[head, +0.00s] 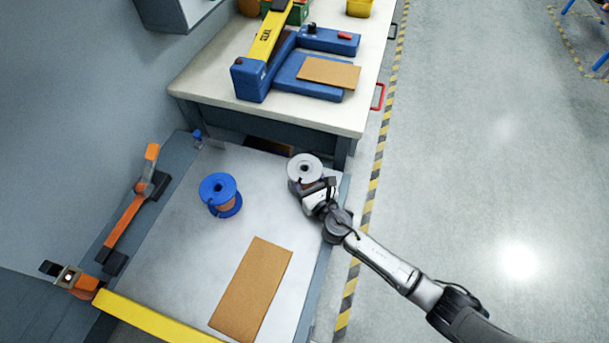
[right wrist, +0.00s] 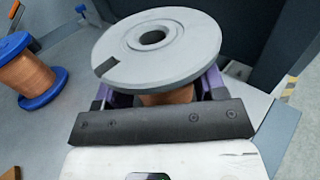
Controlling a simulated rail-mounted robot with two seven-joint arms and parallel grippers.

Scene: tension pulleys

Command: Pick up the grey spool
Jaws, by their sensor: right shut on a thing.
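The grey spool (head: 304,166) stands near the right edge of the low grey table, towards the back. In the right wrist view its round grey flange (right wrist: 158,45) fills the top middle, with copper-coloured winding below it. My right gripper (head: 308,184) is shut on the grey spool, its fingers around the winding under the top flange. The lower part of the spool is hidden by the gripper, so I cannot tell whether it touches the table. My left gripper is not in view.
A blue spool (head: 220,195) with copper winding stands to the left; it also shows in the right wrist view (right wrist: 30,80). A brown board (head: 251,290) lies in front. An orange lever (head: 132,213) lines the left side. A workbench (head: 210,75) with a blue-yellow machine stands behind.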

